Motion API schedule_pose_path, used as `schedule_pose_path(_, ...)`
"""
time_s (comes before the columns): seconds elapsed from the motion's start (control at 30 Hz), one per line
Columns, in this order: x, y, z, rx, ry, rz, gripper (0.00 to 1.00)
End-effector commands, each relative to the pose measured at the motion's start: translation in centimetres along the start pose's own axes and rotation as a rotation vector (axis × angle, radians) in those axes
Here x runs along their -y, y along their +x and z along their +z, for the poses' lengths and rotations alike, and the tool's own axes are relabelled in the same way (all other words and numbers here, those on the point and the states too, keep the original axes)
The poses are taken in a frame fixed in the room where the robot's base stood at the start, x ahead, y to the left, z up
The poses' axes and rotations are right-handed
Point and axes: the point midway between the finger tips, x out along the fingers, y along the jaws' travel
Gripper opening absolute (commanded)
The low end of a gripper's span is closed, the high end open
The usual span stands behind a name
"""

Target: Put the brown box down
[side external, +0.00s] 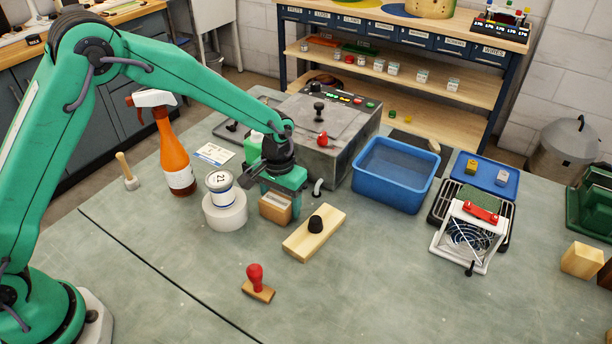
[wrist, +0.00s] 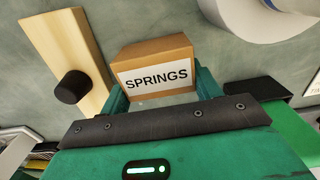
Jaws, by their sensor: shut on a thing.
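The brown box (side external: 275,208) is between the fingers of my gripper (side external: 279,194) in the side view. It sits at or just above the bench top; I cannot tell whether it touches. In the wrist view the brown box (wrist: 150,50) carries a white label reading "SPRINGS", facing my camera. The green fingers of my gripper (wrist: 158,85) close on its two sides. The box looks about level.
A white roll (side external: 226,216) with a labelled can (side external: 220,188) on it stands close left. A wooden block with a black knob (side external: 314,235) lies close right. A red-handled stamp (side external: 257,287) is in front. A blue tub (side external: 397,176) and grey machine (side external: 325,120) stand behind.

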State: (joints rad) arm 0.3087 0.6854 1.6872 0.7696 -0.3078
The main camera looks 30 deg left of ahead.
Motion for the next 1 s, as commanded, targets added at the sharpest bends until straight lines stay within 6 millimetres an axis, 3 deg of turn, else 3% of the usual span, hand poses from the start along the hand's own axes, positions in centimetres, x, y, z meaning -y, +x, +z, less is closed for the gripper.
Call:
schedule_pose_path(0.3, -0.1, -3.9, -0.1, -0.006, 0.0, 0.002, 0.35)
schedule_pose_path(0.7, -4.8, -7.9, 5.3, -0.003, 0.005, 0.001, 0.35)
schedule_pose_path(1.0, -7.2, -10.0, 8.1, -0.001, 0.002, 0.0, 0.35)
